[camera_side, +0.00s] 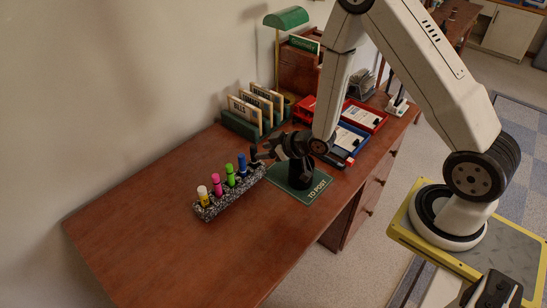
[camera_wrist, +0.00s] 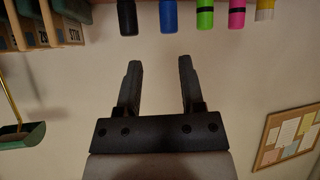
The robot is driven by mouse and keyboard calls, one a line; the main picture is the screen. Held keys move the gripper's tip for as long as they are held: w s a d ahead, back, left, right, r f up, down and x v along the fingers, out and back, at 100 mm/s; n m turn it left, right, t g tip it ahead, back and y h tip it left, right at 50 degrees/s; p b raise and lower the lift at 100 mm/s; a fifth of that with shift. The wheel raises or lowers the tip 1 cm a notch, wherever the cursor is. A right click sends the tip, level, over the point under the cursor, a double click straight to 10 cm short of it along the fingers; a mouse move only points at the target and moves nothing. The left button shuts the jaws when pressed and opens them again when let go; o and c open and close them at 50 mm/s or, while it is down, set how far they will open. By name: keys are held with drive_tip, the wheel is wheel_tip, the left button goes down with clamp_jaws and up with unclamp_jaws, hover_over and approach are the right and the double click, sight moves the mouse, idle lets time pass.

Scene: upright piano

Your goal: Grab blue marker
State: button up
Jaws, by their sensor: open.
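The blue marker (camera_side: 242,165) stands upright in a speckled marker holder (camera_side: 228,201) on the desk, between the green marker (camera_side: 230,175) and the black marker (camera_side: 254,158). In the wrist view the blue marker (camera_wrist: 169,16) is at the top edge, apart from and beyond the fingertips, in line with the gap between them. My gripper (camera_side: 260,153) is near the black end of the holder. In the wrist view my gripper (camera_wrist: 159,64) is open, with nothing between its fingers. The wrist view cuts off part of the markers.
Pink (camera_side: 217,184) and yellow (camera_side: 203,196) markers fill the holder's near end. A letter rack (camera_side: 243,127) stands behind my gripper. A green "TO POST" mat (camera_side: 314,190) lies under my wrist; red (camera_side: 375,113) and blue (camera_side: 341,153) trays are to the right. The desk's left is clear.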

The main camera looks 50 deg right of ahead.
sight(242, 164)
drive_tip(key=shift+a+f+t+y, duration=0.2)
drive_tip(key=shift+f+t+y, duration=0.25)
drive_tip(key=shift+f, duration=0.15)
drive_tip(key=shift+a+f+t+y, duration=0.2)
drive_tip(key=shift+f+t+y, duration=0.2)
drive_tip(key=shift+f, duration=0.2)
drive_tip(key=shift+x, duration=1.35)
drive_tip(key=shift+x, duration=2.6)
drive_tip(key=shift+d, duration=0.1)
drive_tip(key=shift+r, duration=0.1)
clamp_jaws()
